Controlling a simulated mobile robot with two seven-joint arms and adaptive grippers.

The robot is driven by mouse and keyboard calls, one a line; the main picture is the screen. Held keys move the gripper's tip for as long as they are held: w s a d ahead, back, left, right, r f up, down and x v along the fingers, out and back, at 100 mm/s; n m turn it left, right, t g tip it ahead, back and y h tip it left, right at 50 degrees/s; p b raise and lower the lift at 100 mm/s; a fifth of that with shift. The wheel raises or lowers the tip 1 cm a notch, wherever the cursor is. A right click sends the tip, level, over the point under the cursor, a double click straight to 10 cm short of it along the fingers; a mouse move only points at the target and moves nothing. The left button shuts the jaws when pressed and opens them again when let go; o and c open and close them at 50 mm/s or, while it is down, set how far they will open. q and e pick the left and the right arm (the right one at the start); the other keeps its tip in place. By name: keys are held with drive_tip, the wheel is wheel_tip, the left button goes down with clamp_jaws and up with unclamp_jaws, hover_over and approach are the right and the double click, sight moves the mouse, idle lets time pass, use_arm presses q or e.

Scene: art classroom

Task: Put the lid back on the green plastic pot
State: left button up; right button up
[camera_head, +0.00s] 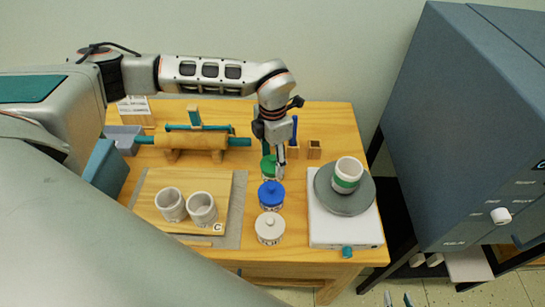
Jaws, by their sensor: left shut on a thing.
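The green plastic pot (268,173) stands at the back of a row of three pots on the wooden table, partly hidden by my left gripper. My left gripper (273,162) points down over the pot, shut on what looks like its green lid. The fingers cover most of the lid, so I cannot tell whether it is seated on the rim or just above it. Two fingertips of my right gripper (398,299) show at the bottom edge, apart and empty, well away from the pots.
A blue pot (271,194) and a white pot (269,229), both lidded, stand in front of the green one. To the right, a grey turntable (324,200) carries a white-and-green cup (347,175). Two grey cups (203,208) stand on a board at left. A rolling pin (242,142) lies behind.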

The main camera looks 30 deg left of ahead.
idle(0.3)
use_arm(q)
drive_tip(key=o, duration=0.9)
drive_tip(key=o, duration=0.5)
drive_tip(key=shift+c, duration=0.2)
drive_tip(key=shift+r, duration=0.1)
